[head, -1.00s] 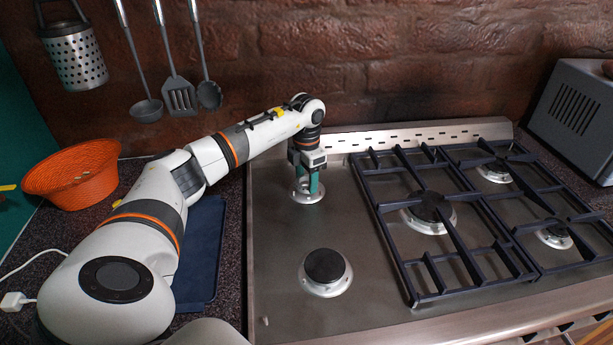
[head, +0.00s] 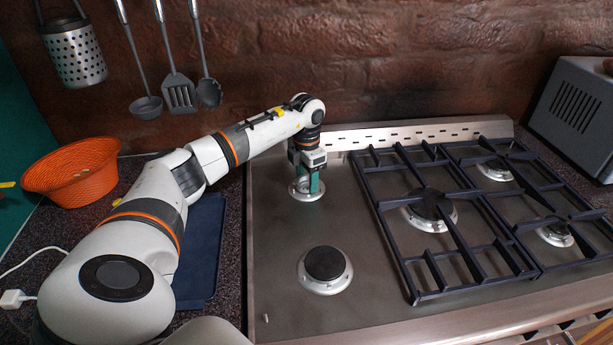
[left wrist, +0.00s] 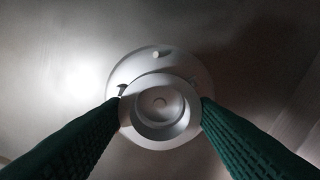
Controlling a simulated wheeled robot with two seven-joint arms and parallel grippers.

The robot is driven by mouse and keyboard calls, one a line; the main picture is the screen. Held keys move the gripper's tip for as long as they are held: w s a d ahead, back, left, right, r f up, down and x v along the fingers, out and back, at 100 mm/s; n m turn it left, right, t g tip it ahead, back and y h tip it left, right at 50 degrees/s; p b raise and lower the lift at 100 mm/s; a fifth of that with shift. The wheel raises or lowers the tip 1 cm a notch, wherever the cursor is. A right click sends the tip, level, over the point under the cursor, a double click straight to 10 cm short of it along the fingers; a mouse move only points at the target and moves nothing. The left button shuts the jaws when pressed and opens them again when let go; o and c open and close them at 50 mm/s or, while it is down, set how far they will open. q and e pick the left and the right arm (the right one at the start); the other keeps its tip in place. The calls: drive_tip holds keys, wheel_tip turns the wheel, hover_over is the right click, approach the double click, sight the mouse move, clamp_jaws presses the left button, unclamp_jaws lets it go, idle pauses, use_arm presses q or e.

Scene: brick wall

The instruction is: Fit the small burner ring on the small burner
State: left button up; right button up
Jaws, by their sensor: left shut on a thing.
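My left gripper (head: 307,188) points down at the back left of the hob, over the small burner (head: 306,196). In the left wrist view its green fingers (left wrist: 160,112) are shut on the small burner ring (left wrist: 160,144), a pale grey ring gripped at its left and right sides. The burner's round pale base (left wrist: 133,70) shows behind the ring, with a small white pin near its top edge. The ring looks offset toward the bottom of that picture from the base's middle. Whether it touches the burner cannot be told. My right gripper is not in view.
A capped burner (head: 325,268) stands at the front left of the hob. Dark pan supports (head: 413,262) cover the burners to the right. The steel back rail (head: 420,133) rises close behind my gripper. An orange basket (head: 72,175) and blue tray (head: 203,250) are left.

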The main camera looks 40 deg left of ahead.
use_arm(q)
drive_tip(key=shift+s+d+f, duration=0.15)
drive_tip(key=shift+s+f, duration=0.05)
drive_tip(key=shift+f, duration=0.25)
drive_tip(key=o, duration=0.9)
drive_tip(key=shift+c, duration=0.2)
drive_tip(key=shift+o, duration=1)
drive_tip(key=shift+f, duration=0.15)
wheel_tip(320, 180, up, 13)
drive_tip(key=b, duration=0.1)
drive_tip(key=shift+w+a+b, duration=0.15)
drive_tip(key=shift+a+b, duration=0.2)
drive_tip(key=shift+a, duration=0.05)
